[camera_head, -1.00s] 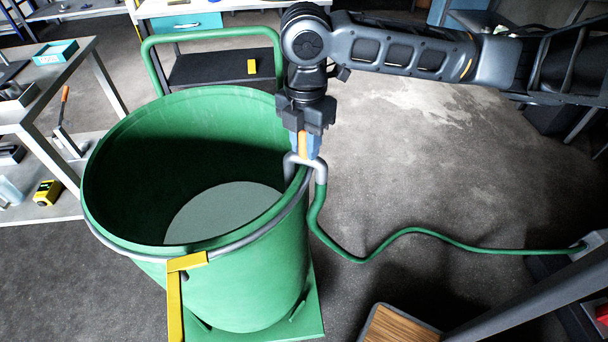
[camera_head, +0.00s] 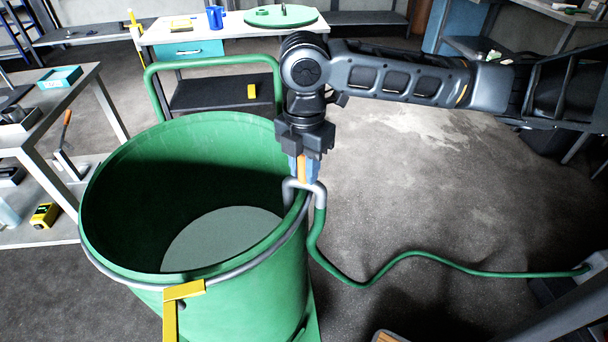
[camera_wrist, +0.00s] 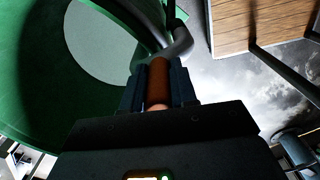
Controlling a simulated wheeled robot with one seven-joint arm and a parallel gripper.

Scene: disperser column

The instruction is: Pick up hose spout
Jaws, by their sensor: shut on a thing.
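The hose spout (camera_head: 319,190) is a grey bent tube with an orange-brown handle, hooked over the right rim of the green barrel (camera_head: 230,297). A green hose (camera_head: 428,259) runs from its outer end down to the floor and off to the right. My gripper (camera_head: 303,172) points down over the rim and is shut on the spout's orange handle. In the wrist view, the orange-brown handle (camera_wrist: 159,82) sits between my fingers, with the grey bent tube (camera_wrist: 178,45) beyond it. Whether the spout touches the rim is not clear.
A grey metal table (camera_head: 75,85) with tools stands at the left. A white workbench (camera_head: 180,30) with a blue mug (camera_head: 215,17) and a green round lid (camera_head: 281,15) stands behind. A yellow clamp (camera_head: 184,290) is on the barrel's front. Floor right of the barrel is mostly open.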

